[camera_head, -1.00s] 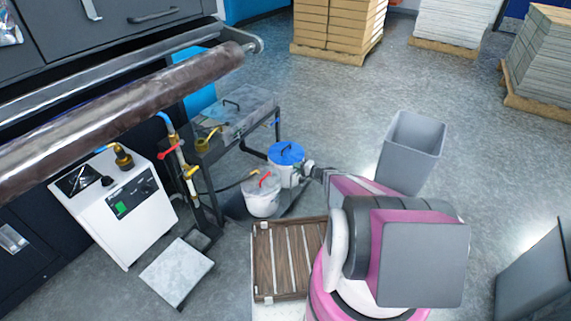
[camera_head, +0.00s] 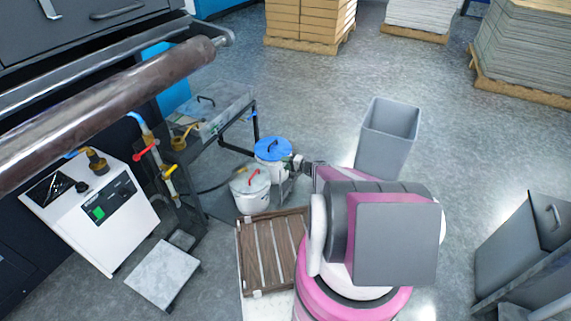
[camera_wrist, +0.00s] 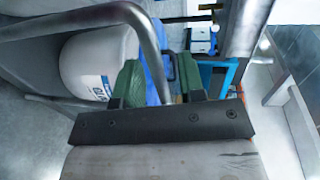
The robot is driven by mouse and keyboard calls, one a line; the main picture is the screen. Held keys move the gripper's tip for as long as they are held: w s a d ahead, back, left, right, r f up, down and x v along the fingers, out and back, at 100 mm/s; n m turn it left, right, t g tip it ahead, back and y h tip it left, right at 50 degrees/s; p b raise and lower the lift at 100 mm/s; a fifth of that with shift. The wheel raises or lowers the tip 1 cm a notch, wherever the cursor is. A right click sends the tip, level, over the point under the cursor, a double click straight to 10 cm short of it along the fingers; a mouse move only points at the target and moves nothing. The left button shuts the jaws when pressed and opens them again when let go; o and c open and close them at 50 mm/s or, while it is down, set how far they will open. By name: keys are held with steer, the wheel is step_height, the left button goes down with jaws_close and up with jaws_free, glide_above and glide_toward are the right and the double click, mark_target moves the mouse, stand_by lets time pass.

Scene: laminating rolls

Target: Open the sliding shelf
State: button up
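The sliding shelf appears to be the low frame (camera_head: 288,188) on the floor that holds a blue-lidded white bucket (camera_head: 273,149) and a white-lidded bucket (camera_head: 250,184). My gripper (camera_head: 297,163) is just right of the blue-lidded bucket, partly hidden by my arm. In the wrist view, the two green fingers of my gripper (camera_wrist: 160,82) stand apart. A white bucket (camera_wrist: 92,65) is left of the fingers. My arm hides part of the shelf.
A grey bin (camera_head: 388,138) stands right of my gripper. A wooden slatted pallet (camera_head: 268,250) lies beside my base. A white machine (camera_head: 95,215) and a large roll (camera_head: 100,110) are on the left. Grey cabinets (camera_head: 525,240) stand at right. Open floor lies behind the bin.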

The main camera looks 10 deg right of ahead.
steer(key=v, duration=1)
steer(key=shift+s+d, duration=0.2)
steer(key=shift+d, duration=0.15)
steer(key=shift+r, duration=0.1)
steer(key=s+a+r+n+g+h, duration=0.45)
steer(key=s+a+r+g, duration=0.4)
steer(key=a+r, duration=0.25)
steer(key=s+r+n+h, duration=0.1)
steer(key=s+r+h, duration=0.1)
steer(key=r+h, duration=0.2)
steer(key=s+r+n+g+h, duration=0.1)
steer(key=s+r+n+h, duration=0.1)
steer(key=r, duration=0.4)
steer(key=shift+s+d+h, duration=0.4)
steer(key=shift+s+h, duration=0.35)
steer(key=shift+h, duration=0.2)
